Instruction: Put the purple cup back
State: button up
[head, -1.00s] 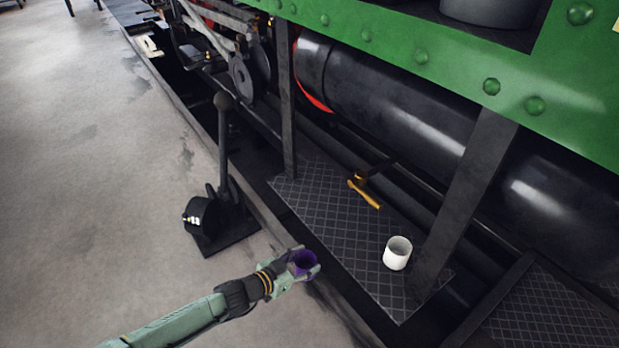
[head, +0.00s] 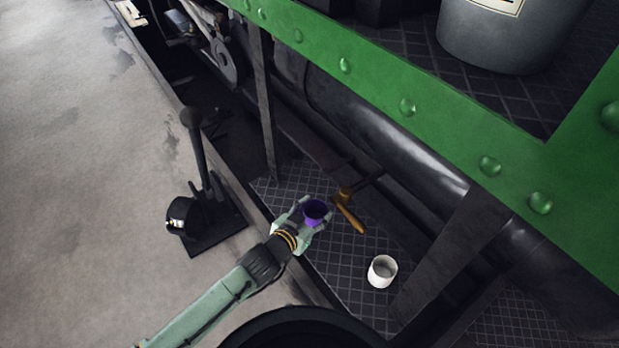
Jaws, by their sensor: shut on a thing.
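The purple cup (head: 315,212) is in my gripper (head: 308,216), with its dark open top facing up. My gripper is shut on the cup and holds it over the dark checkered step plate (head: 338,273), near the plate's left edge. I cannot tell how high the cup is above the plate, or whether it touches. A white cup (head: 382,271) stands upright on the plate, to the right of and nearer than my gripper.
A brass-coloured handle (head: 349,212) juts over the plate just right of the purple cup. Dark metal uprights (head: 264,110) flank the plate. A black lever (head: 200,160) stands on the floor at left. A grey bucket (head: 499,38) stands inside the green tram body (head: 407,106).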

jog(key=w+a, duration=0.1)
jog(key=w, duration=0.4)
jog(key=w+a+f, duration=0.1)
jog(key=w, duration=0.4)
jog(key=w+a, duration=0.1)
jog(key=w, duration=0.4)
jog(key=shift+w+a+f+b, duration=0.1)
jog(key=shift+w+f+b, duration=0.15)
jog(key=shift+w+b, duration=0.15)
jog(key=shift+f+b, duration=0.4)
jog(key=shift+f, duration=1.3)
jog(key=shift+f, duration=0.15)
jog(key=o, duration=1.3)
